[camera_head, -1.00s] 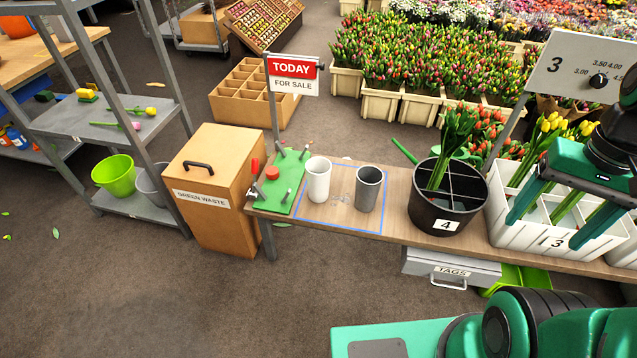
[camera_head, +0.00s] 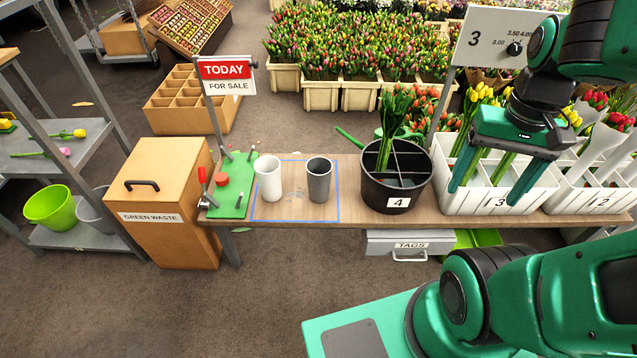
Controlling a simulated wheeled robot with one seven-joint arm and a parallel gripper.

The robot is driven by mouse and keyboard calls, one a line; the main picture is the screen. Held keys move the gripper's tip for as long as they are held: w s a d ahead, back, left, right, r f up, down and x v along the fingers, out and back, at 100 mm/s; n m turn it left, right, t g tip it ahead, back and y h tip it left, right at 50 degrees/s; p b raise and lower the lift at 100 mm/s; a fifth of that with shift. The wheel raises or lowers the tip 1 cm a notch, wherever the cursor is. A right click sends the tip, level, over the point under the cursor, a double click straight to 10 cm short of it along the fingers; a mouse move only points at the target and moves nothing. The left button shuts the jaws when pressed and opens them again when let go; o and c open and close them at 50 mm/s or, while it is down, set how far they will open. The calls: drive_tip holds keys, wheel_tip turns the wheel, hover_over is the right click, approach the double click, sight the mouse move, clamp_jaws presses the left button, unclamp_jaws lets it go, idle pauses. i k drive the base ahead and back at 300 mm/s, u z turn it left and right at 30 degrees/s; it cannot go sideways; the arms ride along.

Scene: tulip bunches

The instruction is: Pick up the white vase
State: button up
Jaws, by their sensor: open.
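The white vase (camera_head: 269,179) stands upright on the wooden table, inside the left part of a blue outlined rectangle. A grey vase (camera_head: 319,180) stands upright to its right, a little apart from it. My gripper (camera_head: 482,195) is open and empty, with its fingers pointing down over the white crate marked 3, well to the right of both vases. Yellow tulips stand close to the fingers; I cannot tell whether they touch.
A black bucket marked 4 (camera_head: 396,184) with tulips stands between the vases and my gripper. A green board with pegs (camera_head: 235,185) lies left of the white vase. A sale sign (camera_head: 226,76) stands behind it. White crates (camera_head: 448,203) line the right.

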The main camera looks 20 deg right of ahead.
sight(267, 169)
drive_tip(key=u, duration=2.4)
drive_tip(key=k, duration=0.45)
drive_tip(key=z, duration=2.3)
